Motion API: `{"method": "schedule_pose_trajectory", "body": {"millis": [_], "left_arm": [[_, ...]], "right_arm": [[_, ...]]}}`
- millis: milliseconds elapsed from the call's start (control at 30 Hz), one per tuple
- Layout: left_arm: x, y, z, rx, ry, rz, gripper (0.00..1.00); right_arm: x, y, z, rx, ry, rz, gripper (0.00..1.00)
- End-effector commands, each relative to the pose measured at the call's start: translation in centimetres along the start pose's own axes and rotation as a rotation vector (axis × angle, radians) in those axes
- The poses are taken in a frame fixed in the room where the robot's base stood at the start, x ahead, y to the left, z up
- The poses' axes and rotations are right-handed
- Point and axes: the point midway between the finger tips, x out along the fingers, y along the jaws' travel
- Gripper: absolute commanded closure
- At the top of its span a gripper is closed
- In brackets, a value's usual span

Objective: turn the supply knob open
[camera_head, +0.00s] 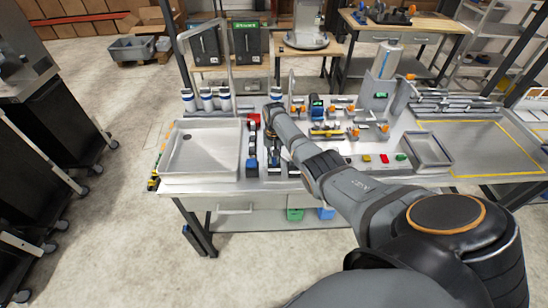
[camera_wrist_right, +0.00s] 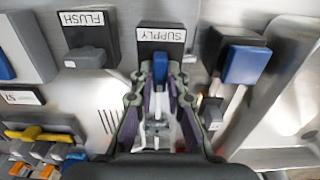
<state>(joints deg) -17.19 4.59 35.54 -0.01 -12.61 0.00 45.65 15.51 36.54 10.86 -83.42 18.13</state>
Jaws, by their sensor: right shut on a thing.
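The supply knob (camera_wrist_right: 160,67) is a blue handle on a dark block under the SUPPLY label (camera_wrist_right: 162,35), which reads upside down in the right wrist view. My right gripper (camera_wrist_right: 160,80) reaches up to it, with one finger on each side of the blue handle, and is shut on it. In the head view my right arm (camera_head: 345,185) comes in from the lower right and ends at the workbench fixtures, where the knob cannot be made out. My left gripper is not in view.
A grey FLUSH knob (camera_wrist_right: 85,57) is left of the supply knob in the wrist view, and a blue square part (camera_wrist_right: 247,65) is to its right. In the head view a shallow metal basin (camera_head: 205,150) lies left of the arm and a small grey bin (camera_head: 428,150) right.

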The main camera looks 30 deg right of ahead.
Motion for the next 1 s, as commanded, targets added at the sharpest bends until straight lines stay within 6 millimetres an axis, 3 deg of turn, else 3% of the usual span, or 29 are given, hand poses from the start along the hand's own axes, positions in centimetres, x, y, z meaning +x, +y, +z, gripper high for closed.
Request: {"method": "schedule_pose_trajectory", "body": {"millis": [33,67,200,600,1000], "left_arm": [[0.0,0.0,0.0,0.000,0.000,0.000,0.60],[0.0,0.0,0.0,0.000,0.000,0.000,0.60],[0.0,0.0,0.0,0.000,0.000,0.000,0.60],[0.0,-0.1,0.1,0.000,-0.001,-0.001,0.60],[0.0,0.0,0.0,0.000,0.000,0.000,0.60]], "right_arm": [[-0.1,0.0,-0.1,-0.002,0.004,-0.001,1.00],[-0.1,0.0,-0.1,-0.002,0.004,-0.001,0.83],[-0.1,0.0,-0.1,-0.001,0.003,-0.001,0.64],[-0.9,0.0,-0.1,0.000,0.004,-0.001,0.63],[-9.7,0.0,-0.1,0.000,0.005,-0.001,0.63]]}}
